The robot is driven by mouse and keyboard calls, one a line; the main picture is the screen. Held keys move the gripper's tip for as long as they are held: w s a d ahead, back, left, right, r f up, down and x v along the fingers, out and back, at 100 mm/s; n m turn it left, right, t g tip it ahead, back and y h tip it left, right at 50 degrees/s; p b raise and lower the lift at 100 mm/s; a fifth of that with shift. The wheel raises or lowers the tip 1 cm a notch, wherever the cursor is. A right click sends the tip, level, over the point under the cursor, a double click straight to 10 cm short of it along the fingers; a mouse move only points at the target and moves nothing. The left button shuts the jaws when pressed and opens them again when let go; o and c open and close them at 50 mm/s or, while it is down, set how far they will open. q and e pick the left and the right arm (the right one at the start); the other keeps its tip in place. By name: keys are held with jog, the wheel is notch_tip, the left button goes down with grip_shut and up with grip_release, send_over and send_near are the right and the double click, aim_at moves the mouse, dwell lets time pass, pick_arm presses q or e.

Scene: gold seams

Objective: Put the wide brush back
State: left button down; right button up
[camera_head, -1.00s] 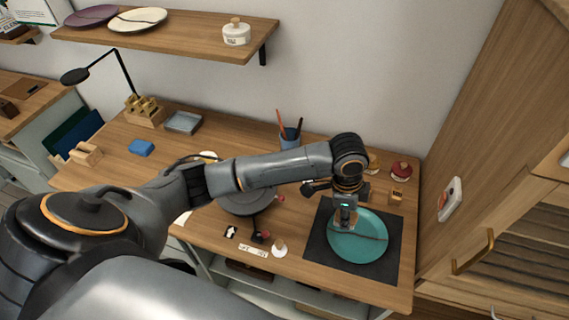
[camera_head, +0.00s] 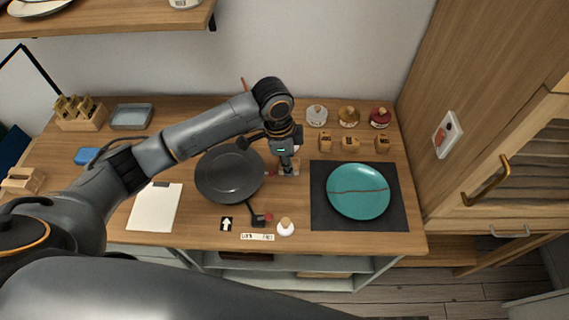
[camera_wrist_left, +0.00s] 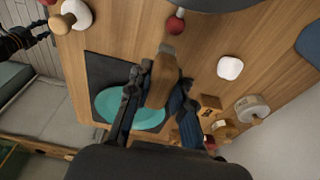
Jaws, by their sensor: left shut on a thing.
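My left gripper (camera_head: 287,166) is above the desk between the dark round disc and the teal plate (camera_head: 358,191). In the left wrist view my left gripper (camera_wrist_left: 158,100) is shut on a wooden-handled thing with a grey end, which I take as the wide brush (camera_wrist_left: 163,78). Its grey end points away from the wrist. In the head view the brush is mostly hidden by the gripper. A dark jointed part at the left edge of the wrist view looks like my right gripper (camera_wrist_left: 18,42); its jaws are unclear.
The teal plate, with a dark seam, lies on a black mat (camera_head: 320,215). Several lidded jars and small wooden blocks (camera_head: 348,142) stand behind it. The dark disc (camera_head: 229,174) and a white knobbed pot (camera_head: 286,228) are near. A slotted wooden holder (camera_head: 80,113) stands far left.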

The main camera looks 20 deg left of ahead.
pick_arm(q)
jog(key=w+f, duration=0.1)
jog(key=w+a+f, duration=0.1)
jog(key=shift+a+f, duration=0.1)
jog(key=shift+f, duration=0.3)
jog(key=shift+w+a+f, duration=0.15)
jog(key=shift+w+f, duration=0.05)
jog(key=shift+f, duration=0.1)
notch_tip(320, 180, down, 3)
jog(key=shift+f+p, duration=0.1)
jog(key=shift+p, duration=0.4)
pick_arm(e)
jog(key=shift+a+r, duration=0.55)
jog(key=shift+r, duration=0.05)
pick_arm(q)
jog(key=shift+f, duration=0.1)
jog(key=c, duration=1.2)
grip_release()
jog(key=r, duration=0.4)
jog(key=a+r+b, duration=0.1)
jog(key=r, duration=0.3)
jog(key=r+b, duration=0.1)
jog(key=r, duration=0.3)
jog(key=shift+s+a, duration=0.2)
jog(key=shift+a, duration=0.2)
pick_arm(e)
jog(key=shift+a+f, duration=0.25)
jog(key=shift+f, duration=0.7)
